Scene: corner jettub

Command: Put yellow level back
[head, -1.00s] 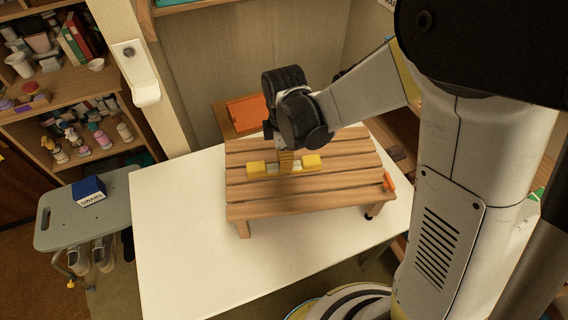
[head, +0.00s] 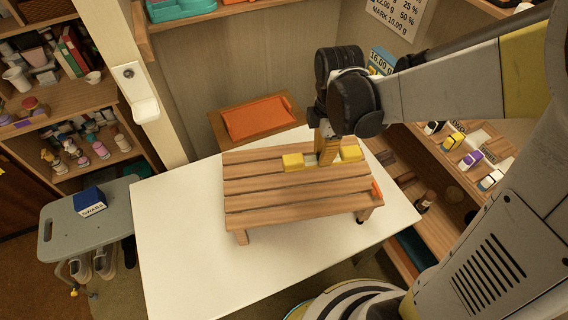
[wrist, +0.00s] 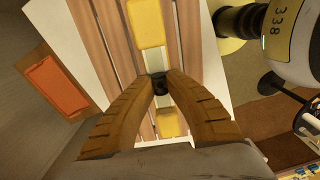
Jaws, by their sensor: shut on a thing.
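The yellow level (head: 293,161) has two yellow ends and a pale middle. It is over the far right part of a slatted wooden bench (head: 262,203); I cannot tell whether it touches the slats. My gripper (head: 328,157) points down and is shut on the level's middle. In the wrist view, the fingertips (wrist: 160,82) meet around the level's pale middle, with one yellow end (wrist: 147,23) beyond them and the other (wrist: 169,124) between the fingers.
The bench stands on a white table (head: 165,225). An orange tray (head: 258,118) lies on a wooden surface behind it. Shelves with several small items (head: 470,160) are at right. A grey stool (head: 70,228) with a blue box (head: 89,200) is at left. The table's left part is clear.

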